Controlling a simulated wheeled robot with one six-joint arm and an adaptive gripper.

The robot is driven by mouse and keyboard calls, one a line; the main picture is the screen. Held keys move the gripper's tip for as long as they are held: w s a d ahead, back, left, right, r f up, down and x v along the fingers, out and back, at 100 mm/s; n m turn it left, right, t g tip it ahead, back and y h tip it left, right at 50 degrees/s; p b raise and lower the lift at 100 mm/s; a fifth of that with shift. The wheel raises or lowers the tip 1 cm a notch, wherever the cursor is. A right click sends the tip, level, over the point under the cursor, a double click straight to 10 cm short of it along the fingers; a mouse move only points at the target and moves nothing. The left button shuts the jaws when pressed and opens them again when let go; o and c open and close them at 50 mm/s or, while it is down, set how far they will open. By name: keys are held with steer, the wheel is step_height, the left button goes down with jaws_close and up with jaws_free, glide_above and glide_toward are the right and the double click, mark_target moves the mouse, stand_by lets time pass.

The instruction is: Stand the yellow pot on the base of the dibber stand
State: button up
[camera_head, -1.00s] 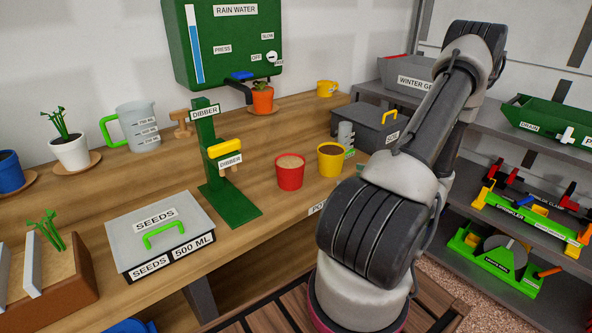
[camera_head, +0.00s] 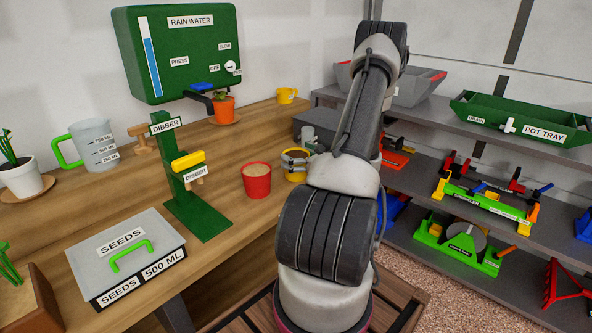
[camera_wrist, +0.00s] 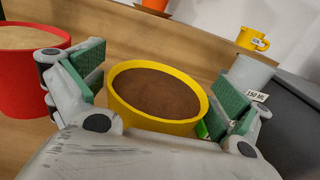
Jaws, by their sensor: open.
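The yellow pot (camera_head: 296,176) stands on the bench, mostly hidden behind my arm in the head view. In the wrist view the yellow pot (camera_wrist: 157,96) is full of dark soil and sits between my two fingers. My gripper (camera_wrist: 160,92) is open, with a green pad on each side of the pot; I cannot tell whether either pad touches it. My gripper also shows in the head view (camera_head: 296,157) at the pot's rim. The green dibber stand (camera_head: 166,158) is upright to the left, with its flat base (camera_head: 203,219) bare in front and a yellow-handled dibber (camera_head: 189,160) on its post.
A red pot (camera_head: 257,181) stands between the stand and the yellow pot, and shows close by in the wrist view (camera_wrist: 32,85). A grey cup (camera_wrist: 248,75) is right of my gripper. A grey seed box (camera_head: 128,255) lies left of the stand.

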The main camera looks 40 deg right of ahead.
steer(key=shift+c, duration=0.4)
steer(key=c, duration=1.9)
